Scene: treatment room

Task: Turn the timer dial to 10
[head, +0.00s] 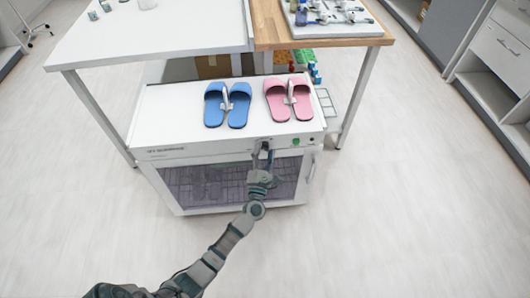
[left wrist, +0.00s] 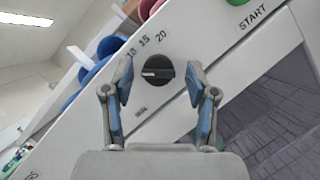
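The timer dial (left wrist: 158,71) is a round black knob on the cabinet's slanted-looking white front panel in the left wrist view. The numbers 10, 15 and 20 are printed around it. A pale mark shows on its face, too small to read surely. My left gripper (left wrist: 160,88) is open, with one blue-padded finger on each side of the dial; I cannot tell whether either touches it. In the head view the left gripper (head: 263,152) is at the cabinet's front panel and hides the dial. My right gripper is in neither view.
The white cabinet (head: 160,106) has a glass front door (head: 195,186) and a green button (head: 296,141) right of the gripper. Blue slippers (head: 238,105) and pink slippers (head: 277,100) lie on top. A table (head: 160,40) stands behind. The floor in front is clear.

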